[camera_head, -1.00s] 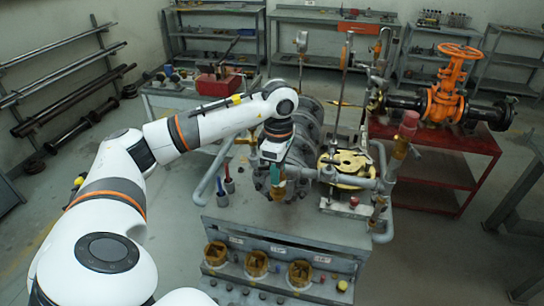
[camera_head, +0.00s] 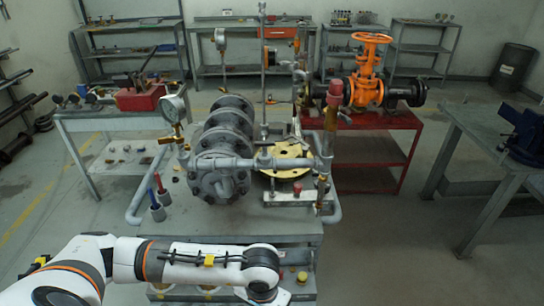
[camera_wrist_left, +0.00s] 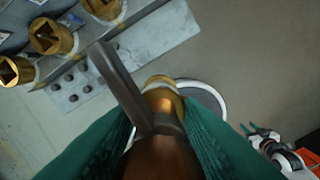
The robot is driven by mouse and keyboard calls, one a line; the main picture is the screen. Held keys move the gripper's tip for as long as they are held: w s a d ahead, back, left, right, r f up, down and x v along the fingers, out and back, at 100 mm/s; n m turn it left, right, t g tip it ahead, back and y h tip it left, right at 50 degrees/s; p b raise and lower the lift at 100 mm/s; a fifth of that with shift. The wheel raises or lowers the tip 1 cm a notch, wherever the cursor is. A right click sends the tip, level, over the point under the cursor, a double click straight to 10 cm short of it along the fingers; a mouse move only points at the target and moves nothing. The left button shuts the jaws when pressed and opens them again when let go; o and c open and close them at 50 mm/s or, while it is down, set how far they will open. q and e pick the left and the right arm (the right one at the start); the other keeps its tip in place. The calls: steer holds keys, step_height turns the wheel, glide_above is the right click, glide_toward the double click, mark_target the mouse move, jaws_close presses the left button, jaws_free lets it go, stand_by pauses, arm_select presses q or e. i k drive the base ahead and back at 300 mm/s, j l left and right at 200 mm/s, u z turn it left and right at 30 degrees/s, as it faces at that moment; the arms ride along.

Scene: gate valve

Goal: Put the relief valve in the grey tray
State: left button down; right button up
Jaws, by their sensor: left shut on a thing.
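My left gripper (camera_wrist_left: 165,130) has teal fingers and is shut on a brown and brass metal piece with a flat lever, which I take to be the relief valve (camera_wrist_left: 168,108). In the left wrist view it hangs over the floor, beside the front shelf of the pump bench. In the head view the left arm reaches along the lower edge, and its fingers are out of frame. My right gripper (camera_wrist_left: 260,133) shows small at the lower right of the wrist view, its teal fingers apart and empty. I cannot pick out the grey tray for sure.
The pump bench (camera_head: 290,222) carries a flanged pump (camera_head: 222,150), pipes and a brass fitting with a red top (camera_head: 334,95). Brass sockets (camera_wrist_left: 50,36) line its lower shelf. A side table (camera_head: 85,121) stands left, a red cart (camera_head: 375,150) behind.

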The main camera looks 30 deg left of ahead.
mark_target(274, 138)
steer(key=i+l+z, duration=0.1)
steer(key=z, duration=0.25)
steer(key=i+z, duration=0.2)
steer(key=z, duration=0.15)
steer(key=i+l+z, duration=0.1)
steer(key=z, duration=0.25)
steer(key=i+u, duration=0.15)
steer(key=i, duration=0.35)
steer(key=i+l+u, duration=0.1)
steer(key=i, duration=0.4)
steer(key=i+l+u, duration=0.15)
steer(key=i, duration=0.35)
steer(key=i+j+u, duration=0.2)
steer(key=i+u, duration=1.4)
steer(key=i+l+u, duration=0.25)
steer(key=i, duration=0.2)
steer(key=i+l+u, duration=0.25)
steer(key=i+j+u, duration=0.2)
steer(key=j, duration=0.2)
steer(key=j+u, duration=0.2)
steer(key=j, duration=0.2)
steer(key=i+j+u, duration=0.2)
steer(key=i+j, duration=0.05)
steer(key=j, duration=0.1)
